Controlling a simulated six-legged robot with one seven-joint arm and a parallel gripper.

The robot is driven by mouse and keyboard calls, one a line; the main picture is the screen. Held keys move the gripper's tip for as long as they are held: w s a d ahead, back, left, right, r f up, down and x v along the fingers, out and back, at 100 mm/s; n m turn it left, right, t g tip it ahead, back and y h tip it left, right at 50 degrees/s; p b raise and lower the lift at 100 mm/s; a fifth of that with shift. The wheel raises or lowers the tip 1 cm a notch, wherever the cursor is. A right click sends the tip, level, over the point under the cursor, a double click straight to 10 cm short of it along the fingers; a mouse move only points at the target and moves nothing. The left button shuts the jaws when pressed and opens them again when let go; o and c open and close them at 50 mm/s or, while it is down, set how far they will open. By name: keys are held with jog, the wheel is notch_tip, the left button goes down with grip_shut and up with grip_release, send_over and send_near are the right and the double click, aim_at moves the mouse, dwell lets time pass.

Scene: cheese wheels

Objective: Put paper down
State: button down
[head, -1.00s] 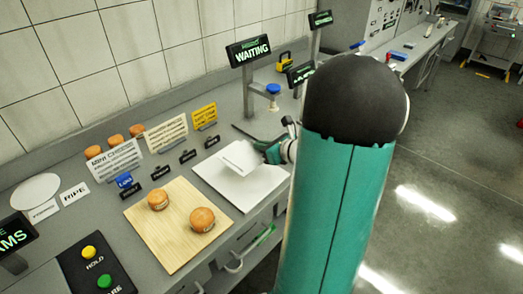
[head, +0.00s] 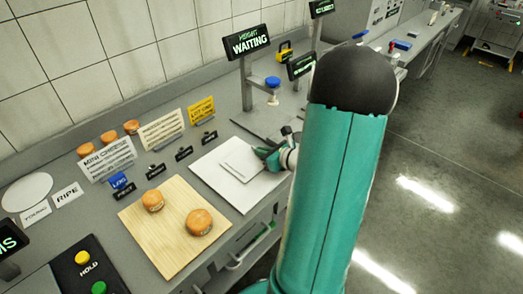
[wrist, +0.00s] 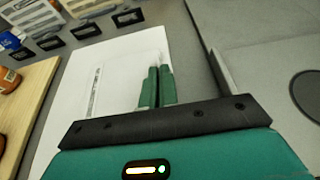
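A small white sheet of paper (head: 240,163) is over a larger white board (head: 215,178) on the grey counter, nearly flat. I cannot tell whether its whole underside touches the board. My gripper (head: 266,155) is at the paper's right edge, low over the board. In the wrist view the green fingertips (wrist: 157,72) are close together with the white sheet at their tips. White on white makes the paper's outline hard to see there. The board (wrist: 75,110) also shows in the wrist view.
A wooden board (head: 165,240) with two small cheese wheels (head: 199,222) lies left of the white board. Sign cards (head: 162,131) and small dark labels (head: 184,153) stand behind. A blue-topped post (head: 272,84) and a WAITING sign (head: 247,42) stand farther back.

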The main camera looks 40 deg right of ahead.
jog(key=shift+f, duration=0.15)
jog(key=c, duration=1.7)
grip_release()
